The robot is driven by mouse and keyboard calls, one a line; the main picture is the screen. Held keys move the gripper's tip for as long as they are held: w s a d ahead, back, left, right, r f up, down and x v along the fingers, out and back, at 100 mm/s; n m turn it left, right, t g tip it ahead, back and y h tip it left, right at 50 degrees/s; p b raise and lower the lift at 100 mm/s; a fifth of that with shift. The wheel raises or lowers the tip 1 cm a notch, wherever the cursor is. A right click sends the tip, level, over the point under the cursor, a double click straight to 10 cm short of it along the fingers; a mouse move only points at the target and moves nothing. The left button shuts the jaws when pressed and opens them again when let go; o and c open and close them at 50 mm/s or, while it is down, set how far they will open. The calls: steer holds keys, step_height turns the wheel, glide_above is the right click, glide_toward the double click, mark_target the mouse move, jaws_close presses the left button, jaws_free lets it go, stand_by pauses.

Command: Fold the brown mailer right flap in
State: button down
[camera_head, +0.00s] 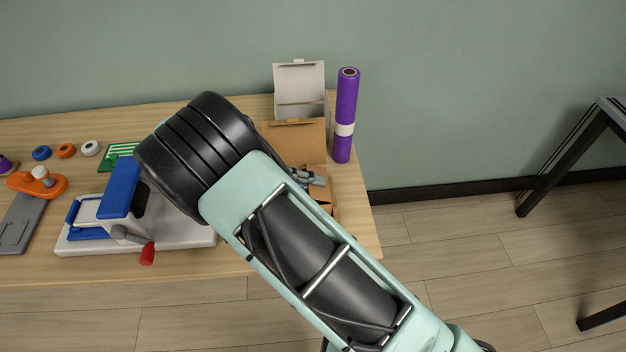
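The brown mailer (296,141) is a cardboard box near the right end of the table. Its back panel or flap stands up, and brown cardboard also shows at its right side (322,195). My arm crosses in front and hides most of the mailer's left and front, so I cannot tell how its right flap lies. A small part of my gripper (312,178) shows past the arm, at or over the mailer's right part. Its fingertips are not clear, and I cannot tell whether it touches the cardboard.
A whitish box (299,79) with a raised lid stands right behind the mailer. A purple roll (346,115) stands upright to the right of them. A blue and white machine (120,195) with a red-handled crank is at left. The table's (358,222) right edge is close by.

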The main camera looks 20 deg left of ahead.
steer(key=c, duration=2.2)
jaws_free()
steer(key=shift+c, duration=0.2)
